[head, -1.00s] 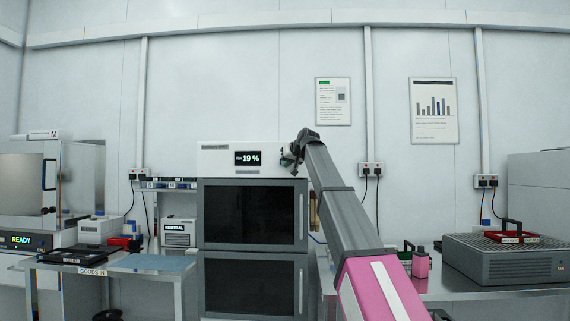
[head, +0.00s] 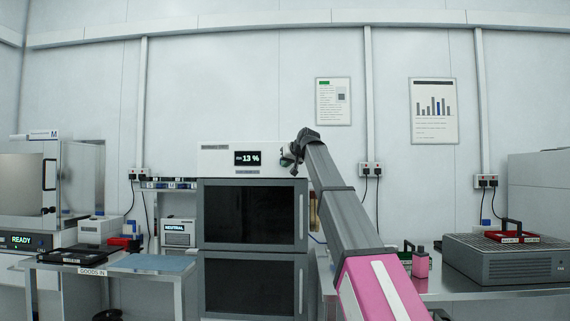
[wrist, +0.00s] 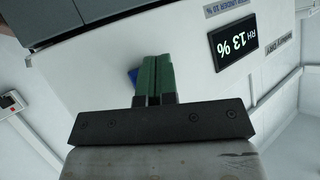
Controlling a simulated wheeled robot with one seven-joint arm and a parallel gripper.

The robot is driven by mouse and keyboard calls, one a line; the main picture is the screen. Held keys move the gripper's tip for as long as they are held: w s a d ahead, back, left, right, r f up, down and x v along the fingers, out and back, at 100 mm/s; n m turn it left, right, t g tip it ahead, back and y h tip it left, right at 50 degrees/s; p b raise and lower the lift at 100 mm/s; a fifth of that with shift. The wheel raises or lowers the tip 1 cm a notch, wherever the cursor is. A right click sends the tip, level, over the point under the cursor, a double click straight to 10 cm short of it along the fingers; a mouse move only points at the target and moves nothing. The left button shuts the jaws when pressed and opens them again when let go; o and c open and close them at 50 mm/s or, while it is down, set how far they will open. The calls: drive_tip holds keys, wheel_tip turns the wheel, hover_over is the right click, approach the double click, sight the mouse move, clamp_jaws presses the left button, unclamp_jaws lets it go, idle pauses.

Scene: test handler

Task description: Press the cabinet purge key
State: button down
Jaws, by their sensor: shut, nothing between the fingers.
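The cabinet (head: 215,160) is a white-topped unit with two dark glass doors, and its display (head: 247,158) reads 13 %. The wrist view shows the same display (wrist: 234,40) rotated, reading RH 13 %. My gripper (head: 291,161) is at the right end of the white top panel. In the wrist view its green fingers (wrist: 154,62) are shut together, with nothing between them, and point at the panel. A small blue piece (wrist: 133,75), perhaps the purge key, peeks out beside the fingertips, mostly hidden. Whether the fingertips touch it, I cannot tell.
A steel table (head: 140,267) with a black tray stands at the left. A bench at the right holds a pink bottle (head: 420,263) and a grey unit (head: 500,262) with a red tray on top. Wall sockets (head: 371,169) are behind my arm.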

drive_tip(key=s, duration=0.5)
drive_tip(key=shift+a, duration=0.1)
idle(0.5)
idle(0.6)
